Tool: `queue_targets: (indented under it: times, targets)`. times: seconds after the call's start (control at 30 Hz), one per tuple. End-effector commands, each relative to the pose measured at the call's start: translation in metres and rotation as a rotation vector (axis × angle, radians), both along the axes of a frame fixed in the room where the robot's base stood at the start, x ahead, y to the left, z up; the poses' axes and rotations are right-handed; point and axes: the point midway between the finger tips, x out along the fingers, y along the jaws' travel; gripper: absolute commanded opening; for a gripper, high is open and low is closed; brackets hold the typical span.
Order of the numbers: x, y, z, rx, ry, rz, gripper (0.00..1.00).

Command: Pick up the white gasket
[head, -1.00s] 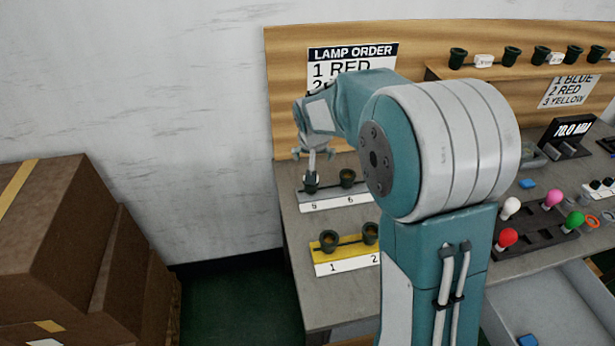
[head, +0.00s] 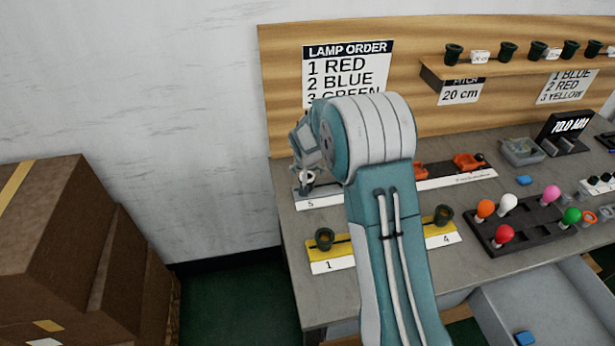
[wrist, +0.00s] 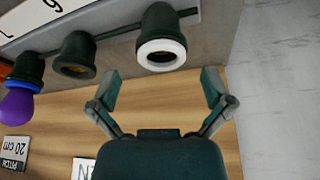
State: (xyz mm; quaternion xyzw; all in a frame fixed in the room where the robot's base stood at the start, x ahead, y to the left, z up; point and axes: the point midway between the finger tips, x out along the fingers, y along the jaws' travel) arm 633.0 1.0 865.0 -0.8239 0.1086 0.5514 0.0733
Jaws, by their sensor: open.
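The white gasket (wrist: 145,51) is a ring seated around the mouth of a dark green socket (wrist: 159,18) in the wrist view. In the head view the gasket (head: 307,178) shows small, close to the label 5, partly covered by my gripper. My gripper (wrist: 161,76) is open and empty in the wrist view. Its two fingers stand apart to the left and right of the gasket, just short of the socket, without visible contact. In the head view my arm hides most of the gripper.
The neighbouring socket (wrist: 75,57) is bare. Another holds a purple lamp (wrist: 16,106) with a blue ring (wrist: 24,84). The backboard (head: 280,85) stands close behind. A yellow strip (head: 340,250) with sockets lies in front, and a lamp rack (head: 535,218) stands at right.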

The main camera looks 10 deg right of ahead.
Motion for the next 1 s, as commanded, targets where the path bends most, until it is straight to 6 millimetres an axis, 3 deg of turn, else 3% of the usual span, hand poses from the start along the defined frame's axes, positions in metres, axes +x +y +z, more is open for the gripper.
queue_targets:
  times: [0.1,0.33,0.4,0.53,0.6,1.0]
  targets:
    - [0.0036,-0.0001,-0.0097,-0.001,0.0,0.001,1.0]
    - [0.0041,-0.0003,-0.0107,-0.002,-0.001,0.001,1.0]
    - [0.0041,-0.0004,-0.0107,-0.002,-0.001,0.001,0.78]
    - [0.0041,-0.0005,-0.0107,0.0,0.0,0.001,0.53]
    - [0.0041,-0.0005,-0.0107,0.0,0.0,0.001,0.46]
    - [0.0045,-0.0002,-0.0105,0.0,0.0,0.001,0.45]
